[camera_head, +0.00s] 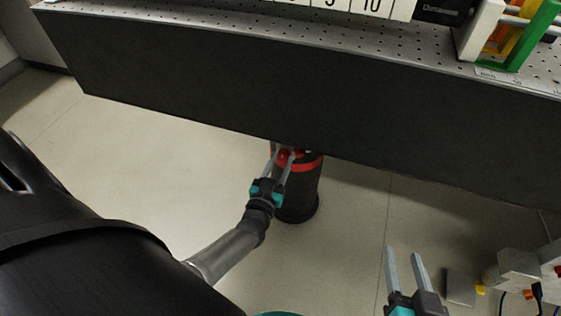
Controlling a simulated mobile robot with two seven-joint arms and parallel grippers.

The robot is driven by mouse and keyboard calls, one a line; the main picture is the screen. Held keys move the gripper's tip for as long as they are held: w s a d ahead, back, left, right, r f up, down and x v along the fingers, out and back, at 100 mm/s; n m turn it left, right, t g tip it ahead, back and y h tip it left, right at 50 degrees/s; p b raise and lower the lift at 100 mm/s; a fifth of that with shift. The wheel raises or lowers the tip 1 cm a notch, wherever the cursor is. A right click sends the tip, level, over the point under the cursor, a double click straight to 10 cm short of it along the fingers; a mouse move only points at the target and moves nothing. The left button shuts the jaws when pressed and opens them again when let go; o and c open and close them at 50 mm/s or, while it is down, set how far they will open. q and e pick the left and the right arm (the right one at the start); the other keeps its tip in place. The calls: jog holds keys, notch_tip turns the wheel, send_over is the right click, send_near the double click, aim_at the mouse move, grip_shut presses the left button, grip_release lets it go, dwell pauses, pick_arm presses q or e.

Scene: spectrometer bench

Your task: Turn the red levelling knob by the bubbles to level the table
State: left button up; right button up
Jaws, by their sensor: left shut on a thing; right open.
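The table (300,95) is a thick dark slab with a perforated grey top, seen from its near side. A black leg (305,195) with a red band stands under its near edge. The red levelling knob (290,154) shows at the top of this leg, partly hidden by gripper fingers. My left gripper (283,152) is shut on the red knob, reaching up to it from below. My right gripper (406,255) is open and empty at the lower right, apart from the table. I cannot make out any bubbles in this view.
On the table top are a white numbered strip (340,6), a black box (443,10) and a green frame (535,38) with orange parts. A pale device with cables (520,270) is at the lower right. The floor (170,150) left of the leg is clear.

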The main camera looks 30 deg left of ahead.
pick_arm(q)
grip_shut()
jog(key=shift+m, duration=0.6)
jog(key=shift+m+p, duration=0.65)
jog(key=shift+m, duration=1.55)
jog(key=shift+m+p, duration=0.4)
jog(key=shift+m, duration=0.7)
pick_arm(e)
jog(key=shift+s+d+f+g+h, duration=0.15)
jog(key=shift+s+d+g+h, duration=0.2)
jog(key=shift+d+g, duration=0.35)
jog(key=shift+s+d+f+g+h, duration=0.2)
jog(key=shift+d+g+h, duration=0.25)
jog(key=shift+d+g, duration=0.15)
jog(key=shift+s+d+f+g+h, duration=0.2)
jog(key=shift+d+g+h, duration=0.2)
jog(key=shift+d+g, duration=0.3)
jog(key=shift+d, duration=0.1)
